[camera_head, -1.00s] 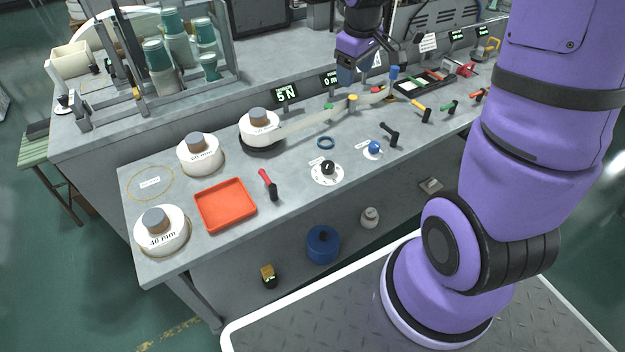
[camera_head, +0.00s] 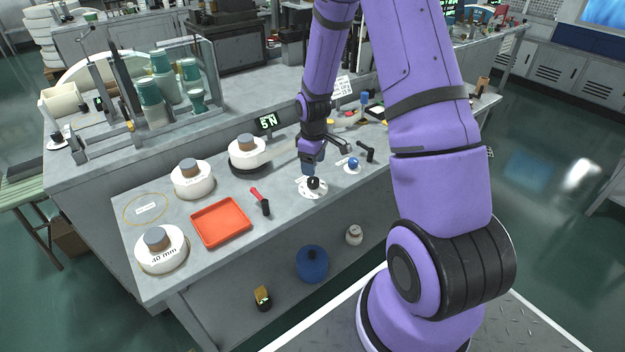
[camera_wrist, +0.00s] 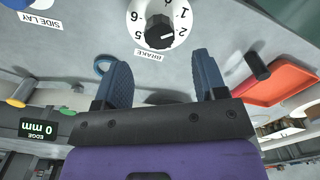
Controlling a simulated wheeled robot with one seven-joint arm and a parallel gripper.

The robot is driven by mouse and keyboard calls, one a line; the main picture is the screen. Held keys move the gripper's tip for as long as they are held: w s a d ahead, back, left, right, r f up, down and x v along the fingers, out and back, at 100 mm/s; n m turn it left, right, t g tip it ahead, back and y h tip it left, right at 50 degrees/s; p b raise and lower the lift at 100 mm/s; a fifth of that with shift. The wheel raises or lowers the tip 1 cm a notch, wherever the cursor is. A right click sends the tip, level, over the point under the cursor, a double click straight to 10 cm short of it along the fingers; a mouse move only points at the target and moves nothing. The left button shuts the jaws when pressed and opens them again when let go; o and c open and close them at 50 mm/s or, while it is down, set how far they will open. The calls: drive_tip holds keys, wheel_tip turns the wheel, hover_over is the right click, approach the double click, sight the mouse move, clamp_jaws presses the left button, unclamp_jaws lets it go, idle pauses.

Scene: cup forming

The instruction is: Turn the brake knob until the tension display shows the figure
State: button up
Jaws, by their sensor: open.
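The black brake knob (camera_wrist: 159,32) sits on a white numbered dial (camera_wrist: 137,17), with a BRAKE label beside it, in the wrist view. A pale mark on the knob faces roughly toward the 2. In the head view the knob (camera_head: 314,183) is just below my gripper (camera_head: 311,168). The wrist view shows my gripper (camera_wrist: 164,74) with its two blue fingers apart and nothing between them. The knob lies beyond the fingertips, not between them. The tension display (camera_head: 268,122) reads 5 N.
A blue SIDE LAY knob (camera_head: 353,162) and a black lever (camera_head: 367,151) are to the right. A red-handled tool (camera_head: 260,200) and an orange tray (camera_head: 221,222) lie left. White rolls (camera_head: 192,179) stand farther left.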

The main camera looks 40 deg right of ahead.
sight(313, 179)
drive_tip(key=shift+f, duration=3.2)
drive_tip(key=c, duration=0.9)
